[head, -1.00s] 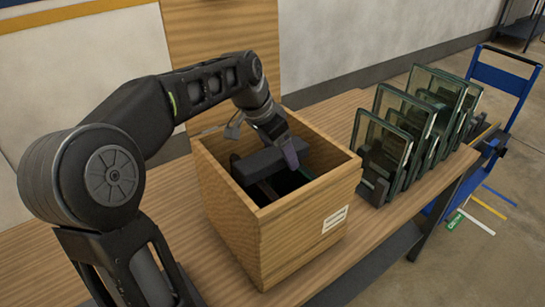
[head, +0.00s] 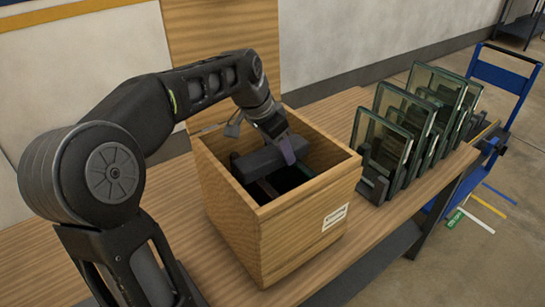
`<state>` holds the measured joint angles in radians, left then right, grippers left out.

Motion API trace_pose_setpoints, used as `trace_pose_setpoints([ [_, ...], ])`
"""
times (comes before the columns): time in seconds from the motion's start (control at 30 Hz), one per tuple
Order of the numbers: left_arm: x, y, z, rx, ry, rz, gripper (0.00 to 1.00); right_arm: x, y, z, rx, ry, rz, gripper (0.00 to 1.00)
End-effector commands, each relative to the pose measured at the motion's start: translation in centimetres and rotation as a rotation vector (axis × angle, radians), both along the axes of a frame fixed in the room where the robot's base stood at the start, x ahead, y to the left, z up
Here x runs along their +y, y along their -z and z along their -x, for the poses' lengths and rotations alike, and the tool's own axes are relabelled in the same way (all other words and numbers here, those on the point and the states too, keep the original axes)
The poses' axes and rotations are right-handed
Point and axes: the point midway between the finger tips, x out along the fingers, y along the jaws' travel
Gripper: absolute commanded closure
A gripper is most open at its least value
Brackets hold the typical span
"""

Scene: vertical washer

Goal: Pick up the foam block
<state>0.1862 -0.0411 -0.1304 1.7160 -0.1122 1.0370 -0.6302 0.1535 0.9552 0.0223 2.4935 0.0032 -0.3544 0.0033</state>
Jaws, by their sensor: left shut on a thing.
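The foam block (head: 258,163) is a dark grey bar inside the open wooden box (head: 310,220), near the top of its opening. My left gripper (head: 284,150) reaches down into the box from above and is shut on the foam block near its right end. The far finger and the underside of the block are hidden. My right gripper is not in the head view.
The box stands on a wooden table (head: 385,228), with its lid (head: 220,45) upright behind. Several framed glass panes (head: 386,143) stand in a dark rack to the right. A blue cart (head: 505,80) stands beyond. The box's inside is dark.

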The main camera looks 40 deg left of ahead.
Motion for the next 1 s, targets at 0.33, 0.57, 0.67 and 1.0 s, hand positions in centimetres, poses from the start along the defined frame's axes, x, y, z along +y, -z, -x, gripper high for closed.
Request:
trace_pose_setpoints([
  [0.33,0.0,0.0,0.0,0.000,0.000,0.000,0.85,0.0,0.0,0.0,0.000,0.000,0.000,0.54],
  [0.57,0.0,0.0,0.0,0.000,0.000,0.000,0.89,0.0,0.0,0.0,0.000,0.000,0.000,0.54],
  [0.67,0.0,-0.2,0.0,-0.001,0.000,0.000,0.89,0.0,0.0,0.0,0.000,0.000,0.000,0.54],
  [1.0,0.0,-5.1,-0.1,-0.005,0.000,-0.002,0.89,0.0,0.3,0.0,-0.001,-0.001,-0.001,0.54],
])
